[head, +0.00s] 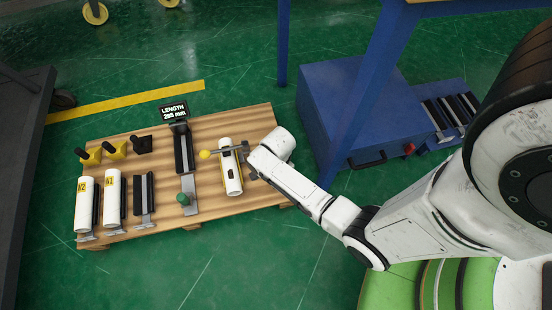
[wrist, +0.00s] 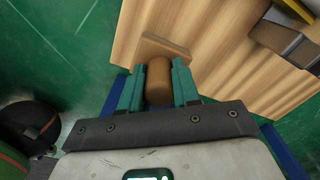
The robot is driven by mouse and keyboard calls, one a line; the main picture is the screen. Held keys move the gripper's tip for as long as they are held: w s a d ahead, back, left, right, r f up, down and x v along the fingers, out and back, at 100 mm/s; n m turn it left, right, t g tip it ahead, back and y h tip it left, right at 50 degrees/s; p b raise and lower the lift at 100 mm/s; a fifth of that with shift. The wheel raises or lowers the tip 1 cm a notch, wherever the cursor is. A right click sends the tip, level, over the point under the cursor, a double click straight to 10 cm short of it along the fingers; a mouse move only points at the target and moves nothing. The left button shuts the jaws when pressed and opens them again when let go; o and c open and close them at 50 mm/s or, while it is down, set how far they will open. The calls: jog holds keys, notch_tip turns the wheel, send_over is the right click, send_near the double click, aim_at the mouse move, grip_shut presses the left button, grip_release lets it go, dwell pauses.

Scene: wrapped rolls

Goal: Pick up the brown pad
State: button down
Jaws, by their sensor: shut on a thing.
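The brown pad (wrist: 159,84) shows in the wrist view as a rounded brown handle between my two teal fingers, with a flat, lighter brown block at its far end. My gripper (wrist: 156,82) is shut on the handle, one finger on each side. In the head view my gripper (head: 251,160) is at the right end of the wooden board (head: 262,120), just right of a white roll (head: 231,178). I cannot make out the pad clearly there, as my wrist covers that spot. I cannot tell whether the pad touches the board.
A black length gauge (head: 183,150), a green-knobbed part (head: 184,199) and two labelled rolls stand farther left. A blue cabinet (head: 355,110) and table leg are to the right.

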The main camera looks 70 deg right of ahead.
jog(key=s+a+r+p, duration=0.4)
jog(key=s+r+p, duration=0.3)
jog(key=s, duration=0.5)
jog(key=shift+a+r, duration=0.4)
jog(key=shift+r, duration=0.5)
jog(key=c, duration=1.4)
grip_release()
jog(key=c, duration=0.3)
jog(key=shift+c, duration=0.2)
